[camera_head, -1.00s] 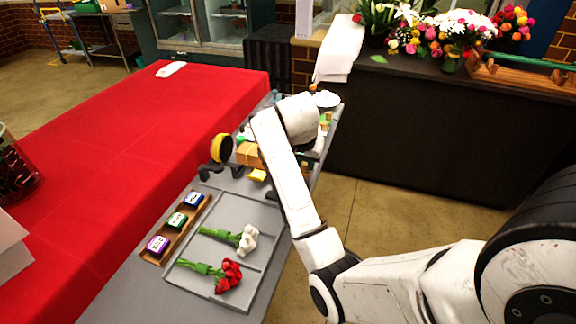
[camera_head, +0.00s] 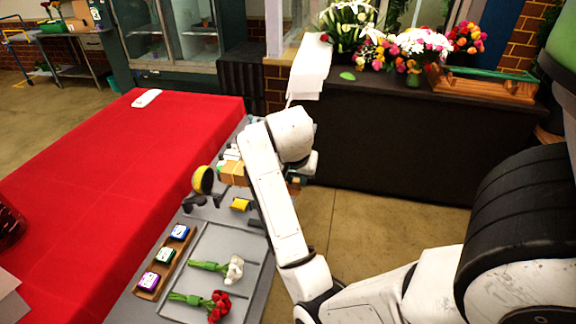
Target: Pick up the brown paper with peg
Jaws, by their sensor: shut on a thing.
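The brown paper with peg (camera_head: 232,173) shows as a tan folded packet just left of my arm, above the grey station. My gripper (camera_head: 247,176) is at the packet's right end. Its fingers are mostly hidden behind my white forearm and wrist. The packet rides with it, a little above the surface, so the gripper is shut on it. The peg is too small to make out.
A yellow roll (camera_head: 203,180) and a small yellow item (camera_head: 241,204) lie close by. Nearer are a wooden holder with ink pads (camera_head: 165,256) and a grey tray (camera_head: 207,245) with white and red flowers. A red-covered table (camera_head: 110,190) stands left, a dark counter (camera_head: 390,140) right.

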